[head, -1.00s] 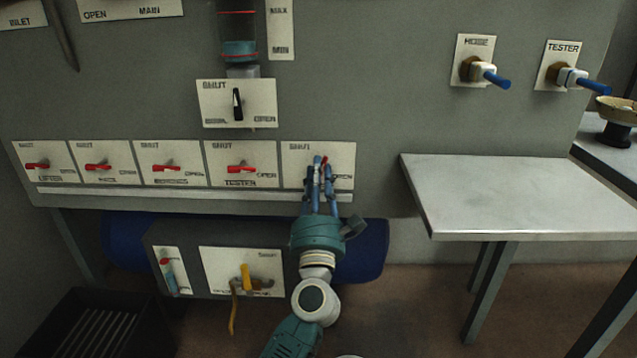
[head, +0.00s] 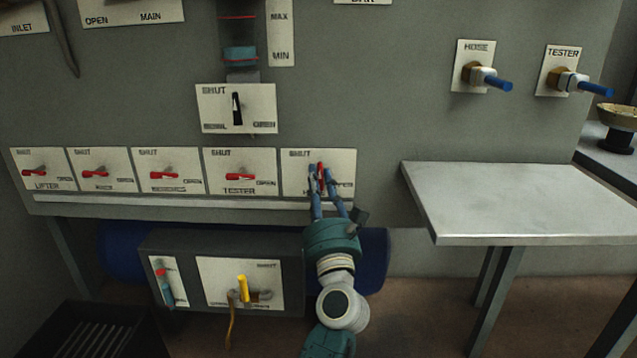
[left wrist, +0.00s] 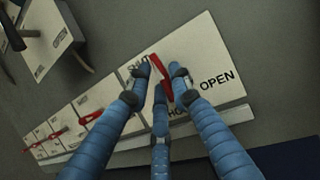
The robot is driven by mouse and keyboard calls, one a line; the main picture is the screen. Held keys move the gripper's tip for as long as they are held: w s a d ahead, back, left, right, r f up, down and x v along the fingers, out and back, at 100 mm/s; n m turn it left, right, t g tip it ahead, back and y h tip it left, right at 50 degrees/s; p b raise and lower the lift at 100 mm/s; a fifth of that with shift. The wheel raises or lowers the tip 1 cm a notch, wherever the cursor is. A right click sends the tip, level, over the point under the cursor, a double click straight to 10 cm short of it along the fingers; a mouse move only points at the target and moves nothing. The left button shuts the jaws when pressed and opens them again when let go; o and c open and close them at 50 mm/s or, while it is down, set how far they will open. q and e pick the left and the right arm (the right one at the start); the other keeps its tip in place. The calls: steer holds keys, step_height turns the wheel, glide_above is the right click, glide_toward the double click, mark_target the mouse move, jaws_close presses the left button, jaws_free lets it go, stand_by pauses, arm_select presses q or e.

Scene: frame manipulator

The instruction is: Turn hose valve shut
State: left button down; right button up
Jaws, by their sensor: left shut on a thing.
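The rightmost valve plate (head: 346,164) of the lower row carries a red handle (head: 320,168), largely hidden by my fingers. In the left wrist view the red handle (left wrist: 161,76) stands steeply, between SHUT at upper left and OPEN at right. The plate's lower label starts with HO there; the rest is hidden. My left gripper (head: 320,176) has its blue fingers closed around this handle. It also shows in the left wrist view (left wrist: 163,82), with fingers on both sides of the handle. My right gripper is not in view.
Several similar plates with red handles, such as TESTER (head: 240,176), line up to the left. A black-handled valve (head: 238,108) sits above. A blue-handled HOSE tap (head: 488,80) is at upper right. A metal table (head: 530,195) juts out at right.

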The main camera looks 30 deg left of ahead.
arm_select(q)
steer(key=shift+f, duration=0.15)
steer(key=c, duration=1.5)
jaws_free()
steer(key=shift+c, duration=0.2)
